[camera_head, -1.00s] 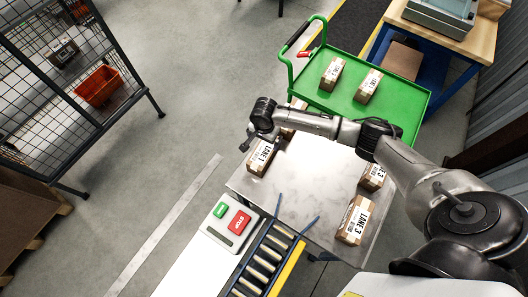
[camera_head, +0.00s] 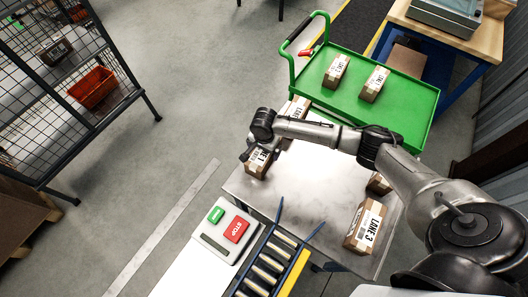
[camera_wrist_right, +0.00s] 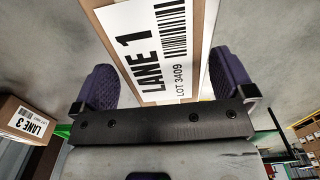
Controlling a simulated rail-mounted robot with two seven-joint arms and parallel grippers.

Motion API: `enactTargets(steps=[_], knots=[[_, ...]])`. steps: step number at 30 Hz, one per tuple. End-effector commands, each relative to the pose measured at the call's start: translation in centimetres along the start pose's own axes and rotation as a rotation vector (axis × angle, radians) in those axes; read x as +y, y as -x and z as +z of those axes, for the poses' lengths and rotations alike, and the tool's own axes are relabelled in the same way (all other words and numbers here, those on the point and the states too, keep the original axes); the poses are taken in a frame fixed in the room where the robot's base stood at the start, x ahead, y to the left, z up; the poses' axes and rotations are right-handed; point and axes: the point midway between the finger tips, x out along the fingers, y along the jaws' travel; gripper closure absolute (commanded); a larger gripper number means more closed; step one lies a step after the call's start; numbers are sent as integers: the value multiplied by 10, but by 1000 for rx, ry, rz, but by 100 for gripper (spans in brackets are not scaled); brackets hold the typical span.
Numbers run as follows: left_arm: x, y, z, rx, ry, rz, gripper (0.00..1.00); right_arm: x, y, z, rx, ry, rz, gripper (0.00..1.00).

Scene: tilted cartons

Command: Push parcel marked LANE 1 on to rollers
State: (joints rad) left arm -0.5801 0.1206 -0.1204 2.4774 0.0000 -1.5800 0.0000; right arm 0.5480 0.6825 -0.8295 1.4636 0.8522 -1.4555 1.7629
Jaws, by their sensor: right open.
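The LANE 1 parcel (camera_head: 258,164) is a brown carton with a white label, at the left edge of the metal table (camera_head: 310,195). In the right wrist view the parcel (camera_wrist_right: 172,45) lies between the two dark, ridged fingers of my right gripper (camera_wrist_right: 165,86), its LANE 1 label facing the camera. The fingers are apart, with a gap beside the carton. In the head view my right gripper (camera_head: 246,153) is at the parcel's upper left and partly covers it. The rollers (camera_head: 264,268) are at the table's near side, between blue guides. My left gripper is not in view.
A LANE 3 parcel (camera_head: 366,226) stands at the table's right, with another (camera_head: 378,184) partly hidden by my arm. A further parcel (camera_head: 297,108) is behind my arm. The green cart (camera_head: 405,100) holds two cartons. A start-stop panel (camera_head: 230,231) is left of the rollers.

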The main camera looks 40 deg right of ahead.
Motion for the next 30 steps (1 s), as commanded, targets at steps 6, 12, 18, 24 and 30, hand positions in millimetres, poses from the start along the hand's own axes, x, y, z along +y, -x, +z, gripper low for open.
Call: enactTargets(steps=[6,12,18,24,30], knots=[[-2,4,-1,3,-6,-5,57,-1,-10,0,-1,0,-1,0],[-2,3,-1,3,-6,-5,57,0,-11,0,-1,1,-1,0],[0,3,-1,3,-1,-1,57,0,-11,0,-1,1,-1,8],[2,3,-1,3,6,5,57,0,-11,0,-1,1,-1,18],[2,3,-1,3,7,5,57,0,-10,0,0,1,-1,27]])
